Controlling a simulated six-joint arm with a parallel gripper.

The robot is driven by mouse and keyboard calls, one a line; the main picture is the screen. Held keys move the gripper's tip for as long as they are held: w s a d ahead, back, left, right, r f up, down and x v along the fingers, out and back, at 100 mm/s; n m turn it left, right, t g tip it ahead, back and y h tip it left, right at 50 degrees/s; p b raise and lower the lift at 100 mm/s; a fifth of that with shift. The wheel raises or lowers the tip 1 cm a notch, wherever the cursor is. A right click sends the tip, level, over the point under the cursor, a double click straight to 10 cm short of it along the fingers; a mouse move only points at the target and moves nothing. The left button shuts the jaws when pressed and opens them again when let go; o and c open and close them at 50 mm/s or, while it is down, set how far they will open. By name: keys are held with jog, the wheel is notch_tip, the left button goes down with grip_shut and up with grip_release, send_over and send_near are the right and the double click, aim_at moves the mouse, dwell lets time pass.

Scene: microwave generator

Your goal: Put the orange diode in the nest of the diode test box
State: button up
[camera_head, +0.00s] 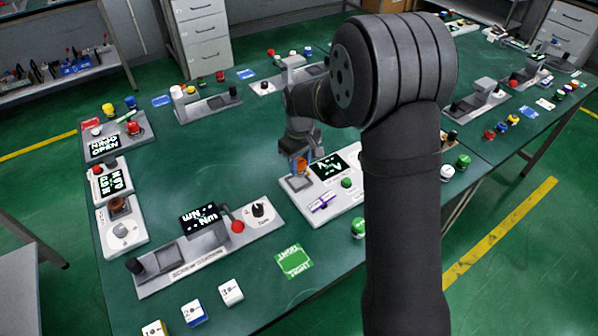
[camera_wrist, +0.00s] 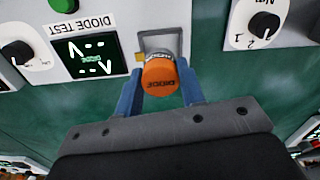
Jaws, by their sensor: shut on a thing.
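The orange diode (camera_wrist: 160,76), a short cylinder with dark lettering on its end, is between the blue fingers of my gripper (camera_wrist: 159,82) in the wrist view. My gripper is shut on it. The diode test box (camera_wrist: 110,12) is white with a dark screen labelled "DIODE TEST". Its grey square-framed nest (camera_wrist: 178,42) shows just beyond the diode, which covers part of it. In the head view the orange diode (camera_head: 301,164) shows under my gripper (camera_head: 300,168) at the left end of the box (camera_head: 296,190). I cannot tell whether the diode touches the nest.
A green button (camera_head: 346,183) and a purple switch (camera_head: 322,202) are on the box. Another device with a black knob (camera_head: 258,210) stands close to its left. A green mat (camera_head: 294,261) lies in front. Bare table lies behind the box's left side.

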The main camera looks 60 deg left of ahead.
aim_at(299, 173)
jog(key=shift+s+a+f, duration=0.1)
jog(key=shift+f, duration=1.95)
jog(key=shift+f, duration=0.2)
jog(key=o, duration=1.1)
notch_tip(299, 173, up, 12)
jog(key=shift+r, duration=0.2)
